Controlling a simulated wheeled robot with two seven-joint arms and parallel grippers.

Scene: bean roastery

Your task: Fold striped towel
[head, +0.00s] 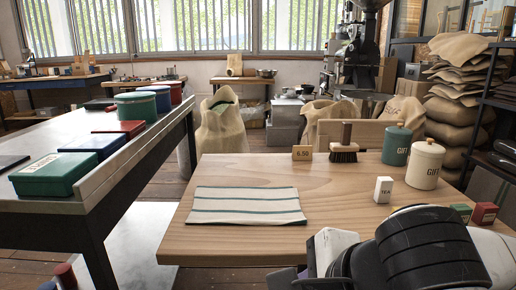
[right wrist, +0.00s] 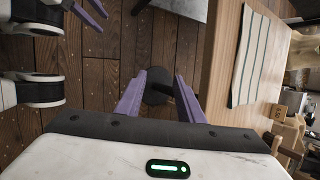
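The striped towel (head: 246,205), cream with dark green stripes, lies flat and spread out on the wooden table (head: 340,225). It also shows in the right wrist view (right wrist: 250,58), at the right. My right arm fills the lower right of the head view, at the table's front edge. In the right wrist view my right gripper (right wrist: 163,92) has its purple fingers apart with nothing between them; it is beside the table, clear of the towel. My left gripper (right wrist: 97,14) shows at the top left of that view, its fingers apart and empty. The head view does not show it.
A price sign (head: 302,153), a brush (head: 344,150), a green canister (head: 396,145), a cream canister (head: 425,164) and a white tea box (head: 383,189) stand on the table behind and right of the towel. A metal-topped table (head: 60,137) with boxes and tins is at left.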

